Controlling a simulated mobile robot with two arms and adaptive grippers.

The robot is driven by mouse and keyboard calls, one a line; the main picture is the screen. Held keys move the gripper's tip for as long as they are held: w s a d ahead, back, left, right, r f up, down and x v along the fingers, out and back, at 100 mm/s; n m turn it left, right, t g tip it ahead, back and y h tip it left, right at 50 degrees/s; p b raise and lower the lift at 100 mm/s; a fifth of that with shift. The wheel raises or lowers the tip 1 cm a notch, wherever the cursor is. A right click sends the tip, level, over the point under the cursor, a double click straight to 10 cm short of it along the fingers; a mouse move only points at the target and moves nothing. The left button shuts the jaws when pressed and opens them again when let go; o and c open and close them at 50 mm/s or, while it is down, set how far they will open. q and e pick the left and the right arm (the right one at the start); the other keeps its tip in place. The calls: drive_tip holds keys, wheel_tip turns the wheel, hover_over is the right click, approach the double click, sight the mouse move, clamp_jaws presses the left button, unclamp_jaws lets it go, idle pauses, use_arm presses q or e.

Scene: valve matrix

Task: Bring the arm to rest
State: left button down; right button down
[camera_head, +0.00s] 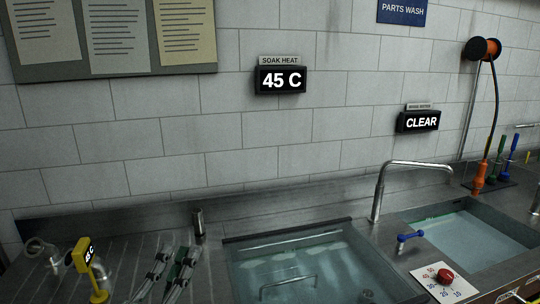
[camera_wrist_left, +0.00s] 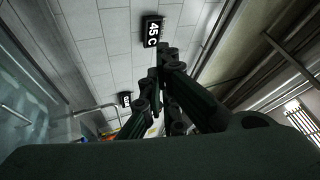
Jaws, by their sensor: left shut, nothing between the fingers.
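My left gripper (camera_head: 174,262) shows at the bottom left of the head view, over the ribbed steel drainboard (camera_head: 125,256). Its fingers are shut with nothing between them. In the left wrist view the dark fingers (camera_wrist_left: 160,75) point up toward the wall and its 45 C display (camera_wrist_left: 152,32). The rest of the left arm is out of the head view. My right gripper is not in view.
A steel faucet (camera_head: 379,190), a blue-handled valve (camera_head: 408,238) and a red knob (camera_head: 445,276) are at the right. The right sink (camera_head: 475,228) holds water. The tiled wall (camera_head: 200,150) rises behind.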

use_arm(q)
drive_tip(key=s+a+f+n+g+y, duration=0.2)
drive_tip(key=a+f+n+g, duration=0.1)
drive_tip(key=f, duration=0.4)
drive_tip(key=s+a+f+n+g+y, duration=0.2)
drive_tip(key=a+f+n+g+y, duration=0.1)
drive_tip(key=f+n, duration=0.3)
drive_tip(key=s+a+f+n+g+y, duration=0.1)
drive_tip(key=a+f+n+g+y, duration=0.1)
drive_tip(key=f, duration=0.7)
drive_tip(key=shift+s+a+f+n+g+y, duration=0.2)
drive_tip(key=shift+a+n+g, duration=0.25)
drive_tip(key=shift+n, duration=0.3)
drive_tip(key=shift+s+a+f+n+g+y, duration=0.1)
drive_tip(key=shift+s+a+f+n+g, duration=0.15)
drive_tip(key=shift+n+g, duration=0.4)
drive_tip(key=s+d+f+n+g+h, duration=0.2)
drive_tip(key=s+d+f+g, duration=0.15)
drive_tip(key=s+f, duration=0.4)
drive_tip(key=s+d+f+n+g+h, duration=0.15)
drive_tip(key=s+f+g, duration=0.35)
drive_tip(key=s, duration=0.5)
wheel_tip(320, 180, down, 24)
drive_tip(key=f+g, duration=0.1)
drive_tip(key=s+a+f+g, duration=0.1)
drive_tip(key=s+a+f, duration=0.2)
drive_tip(key=s+f, duration=1.5)
drive_tip(key=shift+g+y, duration=0.25)
